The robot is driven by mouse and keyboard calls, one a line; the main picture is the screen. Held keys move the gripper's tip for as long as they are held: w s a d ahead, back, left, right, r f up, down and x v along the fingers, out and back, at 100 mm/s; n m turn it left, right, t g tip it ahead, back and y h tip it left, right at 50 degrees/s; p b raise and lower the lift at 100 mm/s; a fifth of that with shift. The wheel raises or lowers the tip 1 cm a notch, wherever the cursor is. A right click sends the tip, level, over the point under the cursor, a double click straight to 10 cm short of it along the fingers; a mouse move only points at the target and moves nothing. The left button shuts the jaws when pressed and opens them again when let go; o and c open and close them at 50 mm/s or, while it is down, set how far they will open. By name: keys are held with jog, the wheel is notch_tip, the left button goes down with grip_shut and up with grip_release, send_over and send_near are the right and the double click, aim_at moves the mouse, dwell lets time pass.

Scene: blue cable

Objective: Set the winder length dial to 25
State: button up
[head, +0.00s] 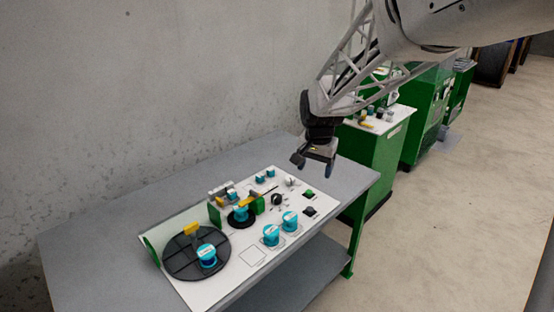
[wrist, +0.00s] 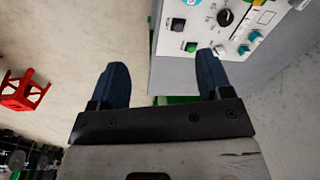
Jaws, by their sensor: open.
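A round black dial (head: 277,199) sits on the white panel of the bench in the head view. It also shows at the top of the wrist view (wrist: 226,17), with small marks around it. Its setting is too small to read, and I cannot tell for sure that it is the winder length dial. A smaller pale knob (head: 291,182) sits close to it. My gripper (head: 314,164) is open and empty, in the air above the panel's far right end. Its two dark blue fingers show apart in the wrist view (wrist: 162,65), touching nothing.
The panel also bears a black turntable (head: 184,265), teal spools (head: 271,236), a yellow-topped winder part (head: 255,195) and black square switches (head: 309,211). Green machine cabinets (head: 372,160) stand behind at right. The grey bench top (head: 90,245) is clear at left.

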jog(key=w+a+f+m, duration=0.1)
jog(key=w+a+f, duration=0.2)
jog(key=w+f, duration=0.25)
jog(key=w+a+f+m, duration=0.1)
jog(key=w+a+f, duration=0.25)
jog(key=w, duration=0.35)
jog(key=m+g, duration=0.1)
send_over(277, 196)
jog(key=f, duration=1)
jog(key=shift+s+d, duration=0.1)
jog(key=shift+s, duration=0.15)
jog(key=shift+w+a+f+m, duration=0.2)
jog(key=shift+w+f+m, duration=0.1)
jog(key=shift+f, duration=0.15)
jog(key=shift+f, duration=3.9)
